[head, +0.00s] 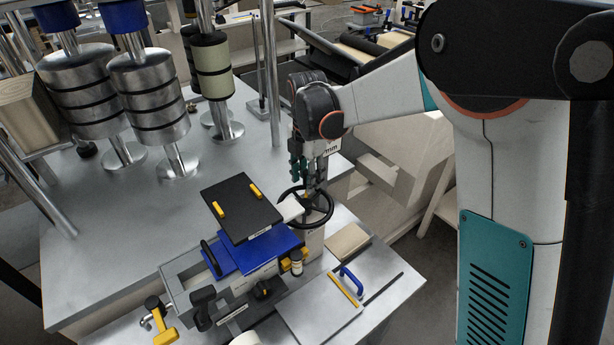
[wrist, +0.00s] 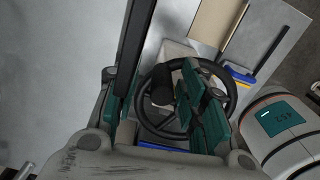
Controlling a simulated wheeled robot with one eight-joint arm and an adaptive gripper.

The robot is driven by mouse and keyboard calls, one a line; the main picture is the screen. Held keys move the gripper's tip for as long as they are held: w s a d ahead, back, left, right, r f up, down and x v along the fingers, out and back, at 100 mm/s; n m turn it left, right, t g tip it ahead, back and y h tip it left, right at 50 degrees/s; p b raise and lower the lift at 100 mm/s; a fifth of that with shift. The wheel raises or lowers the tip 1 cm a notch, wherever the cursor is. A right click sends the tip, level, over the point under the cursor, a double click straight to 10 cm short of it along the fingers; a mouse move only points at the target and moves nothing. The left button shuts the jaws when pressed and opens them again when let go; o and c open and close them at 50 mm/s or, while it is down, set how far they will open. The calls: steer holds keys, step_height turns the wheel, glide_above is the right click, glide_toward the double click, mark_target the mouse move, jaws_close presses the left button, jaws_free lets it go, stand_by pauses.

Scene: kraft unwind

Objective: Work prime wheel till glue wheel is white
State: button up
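A black spoked handwheel (head: 329,208), which I take as the prime wheel, sits at the right of the blue-and-grey machine. It also fills the middle of the wrist view (wrist: 234,96), with a dark knob (wrist: 161,88) standing up from it. My gripper (head: 310,184) points down over the wheel. In the wrist view its teal fingers (wrist: 158,78) stand apart, with the knob showing between them; I see no grip on it. I cannot make out a glue wheel for sure; a black plate (head: 240,207) and blue housing (head: 262,247) cover much of the machine.
Banded metal rollers (head: 150,95) and a cream roller (head: 213,65) stand at the back left. A brown pad (head: 348,242), a blue handle (head: 351,280) and a yellow strip (head: 342,289) lie at the front right. A yellow-and-black tool (head: 160,318) lies front left.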

steer(key=shift+s, duration=0.1)
step_height(320, 180, up, 12)
stand_by(0.6)
